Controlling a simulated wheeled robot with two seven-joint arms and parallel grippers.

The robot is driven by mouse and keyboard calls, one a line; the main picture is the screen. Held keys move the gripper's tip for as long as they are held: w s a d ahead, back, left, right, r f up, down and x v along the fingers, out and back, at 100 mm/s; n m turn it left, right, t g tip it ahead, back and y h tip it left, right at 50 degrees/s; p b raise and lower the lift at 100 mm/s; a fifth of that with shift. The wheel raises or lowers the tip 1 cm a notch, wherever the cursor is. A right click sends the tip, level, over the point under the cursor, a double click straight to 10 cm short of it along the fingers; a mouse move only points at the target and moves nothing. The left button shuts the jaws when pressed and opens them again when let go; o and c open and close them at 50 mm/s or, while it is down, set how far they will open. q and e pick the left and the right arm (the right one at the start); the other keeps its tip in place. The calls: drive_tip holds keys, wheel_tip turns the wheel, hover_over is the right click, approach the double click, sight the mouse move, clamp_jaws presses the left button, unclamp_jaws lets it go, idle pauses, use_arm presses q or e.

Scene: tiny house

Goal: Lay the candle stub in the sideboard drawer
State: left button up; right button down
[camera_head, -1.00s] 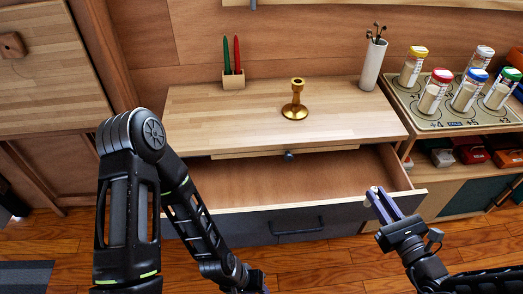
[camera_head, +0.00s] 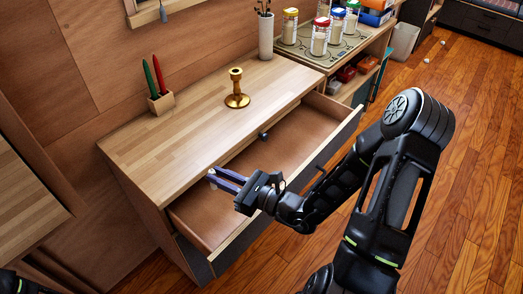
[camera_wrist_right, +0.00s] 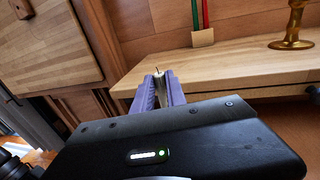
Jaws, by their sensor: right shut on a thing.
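My right gripper (camera_head: 226,179) is shut on the candle stub, with its purple fingertips over the left part of the open sideboard drawer in the head view. The candle stub (camera_wrist_right: 158,80) is a small pale piece with a dark wick, upright between the fingers in the right wrist view. In the head view it is mostly hidden by the fingers. The sideboard drawer (camera_head: 290,142) is pulled out, with a bare brown floor and a dark front. My arm covers part of it. Height above the drawer floor is hard to tell. My left gripper is out of view.
The sideboard top (camera_head: 190,115) holds a brass candlestick (camera_head: 236,90), a wooden block (camera_head: 160,102) with a green and a red candle, and a white vase (camera_head: 265,38). Capped jars (camera_head: 319,38) stand on a shelf beyond.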

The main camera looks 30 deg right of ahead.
idle(0.4)
drive_tip(key=s+a+f+n+g+y+p, duration=0.2)
drive_tip(key=a+n+g+y, duration=0.15)
drive_tip(key=n+g, duration=0.5)
drive_tip(key=s+d+f+n+g+h+p, duration=0.2)
drive_tip(key=d+f+n+g+h, duration=0.3)
drive_tip(key=g, duration=0.3)
drive_tip(key=w+d+r+n+h, duration=0.1)
drive_tip(key=w+d+r+h, duration=0.1)
drive_tip(key=d, duration=0.8)
drive_tip(key=w+d+r+n+h+p, duration=0.1)
drive_tip(key=w+d+h, duration=0.4)
drive_tip(key=d, duration=0.5)
drive_tip(key=shift+d+r+t, duration=0.35)
drive_tip(key=shift+r, duration=0.25)
drive_tip(key=shift+w+f, duration=0.1)
drive_tip(key=shift+f, duration=0.05)
wheel_tip(320, 180, down, 12)
drive_tip(key=b, duration=0.8)
drive_tip(key=shift+f+b, duration=0.15)
drive_tip(key=shift+b, duration=0.15)
